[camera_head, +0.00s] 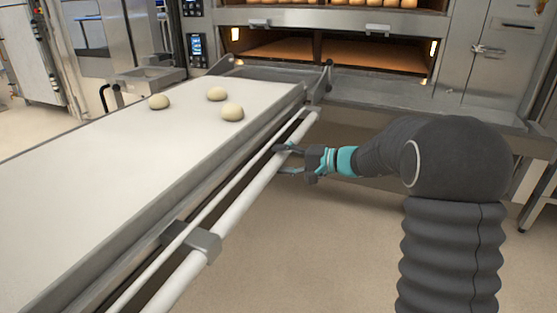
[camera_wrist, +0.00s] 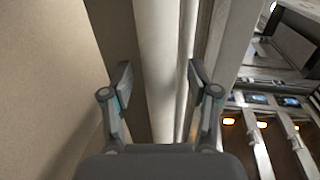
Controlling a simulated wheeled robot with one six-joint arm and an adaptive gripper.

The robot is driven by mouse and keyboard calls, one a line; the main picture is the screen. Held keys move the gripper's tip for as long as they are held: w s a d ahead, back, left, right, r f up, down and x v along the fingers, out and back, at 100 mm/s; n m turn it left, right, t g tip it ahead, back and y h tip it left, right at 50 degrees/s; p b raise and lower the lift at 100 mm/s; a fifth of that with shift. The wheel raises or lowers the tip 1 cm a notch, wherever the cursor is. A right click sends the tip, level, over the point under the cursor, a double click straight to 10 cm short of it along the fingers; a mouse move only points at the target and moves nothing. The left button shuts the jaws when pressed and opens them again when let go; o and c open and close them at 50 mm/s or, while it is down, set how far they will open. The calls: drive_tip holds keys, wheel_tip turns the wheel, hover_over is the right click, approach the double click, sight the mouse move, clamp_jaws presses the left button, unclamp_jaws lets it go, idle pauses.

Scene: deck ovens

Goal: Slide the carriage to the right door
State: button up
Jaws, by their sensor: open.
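The carriage is a long loader with a pale flat belt (camera_head: 120,135) and a white bar (camera_head: 233,210) along its right side. Its far end stands at the left part of the deck oven. My gripper (camera_head: 282,158) is open at the white bar, near its far end. In the wrist view the bar (camera_wrist: 158,60) runs between the two spread fingers (camera_wrist: 158,85); I cannot tell whether they touch it. The oven's lower deck has a left opening (camera_head: 280,49) and a right opening (camera_head: 375,54), both glowing inside.
Several dough pieces, one of them here (camera_head: 232,112), lie on the belt's far part. A grey ledge (camera_head: 420,100) runs below the oven to the right. The floor (camera_head: 330,240) right of the carriage is clear apart from my arm. A metal stand (camera_head: 540,200) is at the right edge.

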drive_tip(key=shift+x, duration=0.85)
clamp_jaws()
drive_tip(key=shift+d, duration=0.15)
